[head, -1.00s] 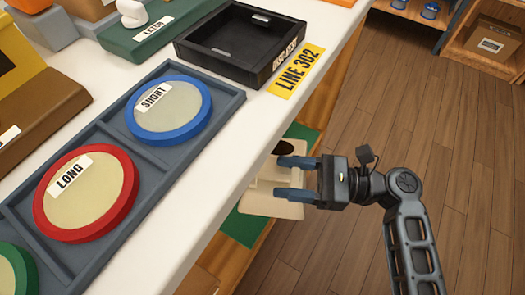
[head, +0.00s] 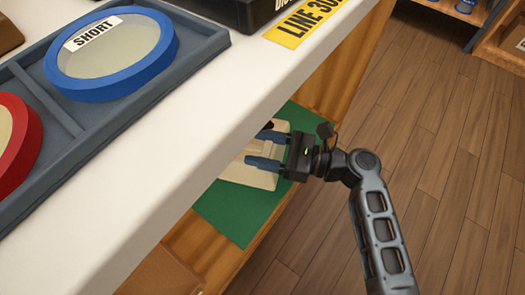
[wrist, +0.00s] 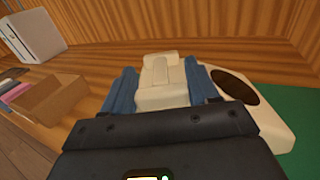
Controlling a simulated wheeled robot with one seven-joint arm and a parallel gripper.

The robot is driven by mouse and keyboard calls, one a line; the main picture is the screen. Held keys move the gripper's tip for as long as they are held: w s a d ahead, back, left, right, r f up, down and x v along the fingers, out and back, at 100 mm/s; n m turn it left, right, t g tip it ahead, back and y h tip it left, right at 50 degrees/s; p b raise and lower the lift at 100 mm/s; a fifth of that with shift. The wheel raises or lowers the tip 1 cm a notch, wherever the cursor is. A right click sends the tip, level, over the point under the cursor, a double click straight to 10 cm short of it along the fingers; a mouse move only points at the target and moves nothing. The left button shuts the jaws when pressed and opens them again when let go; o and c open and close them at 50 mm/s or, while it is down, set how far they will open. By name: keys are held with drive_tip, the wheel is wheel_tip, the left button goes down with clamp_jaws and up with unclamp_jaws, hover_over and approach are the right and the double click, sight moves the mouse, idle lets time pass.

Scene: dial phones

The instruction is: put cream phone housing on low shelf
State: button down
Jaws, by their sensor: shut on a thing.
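The cream phone housing (head: 247,174) is in my gripper (head: 265,149), over the green mat (head: 237,213) on the low shelf (head: 189,238) beneath the white counter. In the wrist view, the two blue fingers sit on either side of a raised block of the cream housing (wrist: 162,97). A dark oval opening shows on the housing's right side. The green mat also shows at the right in the wrist view (wrist: 301,108). The counter edge hides part of the housing in the head view. I cannot tell whether its underside touches the mat.
The white counter (head: 152,165) overhangs the shelf. On it is a grey tray (head: 95,128) with a blue ring dial (head: 112,57) and a red ring dial (head: 12,135). A cardboard box (wrist: 50,106) and a white box (wrist: 33,36) stand left in the wrist view. Wooden floor lies right.

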drive_tip(key=shift+f, duration=0.25)
drive_tip(key=shift+c, duration=1.4)
unclamp_jaws()
drive_tip(key=shift+d+r+p, duration=0.1)
drive_tip(key=shift+d+p, duration=0.2)
drive_tip(key=shift+d, duration=0.05)
drive_tip(key=p+v, duration=0.3)
drive_tip(key=v, duration=0.8)
drive_tip(key=shift+s+d+p, duration=0.2)
drive_tip(key=shift+p, duration=0.1)
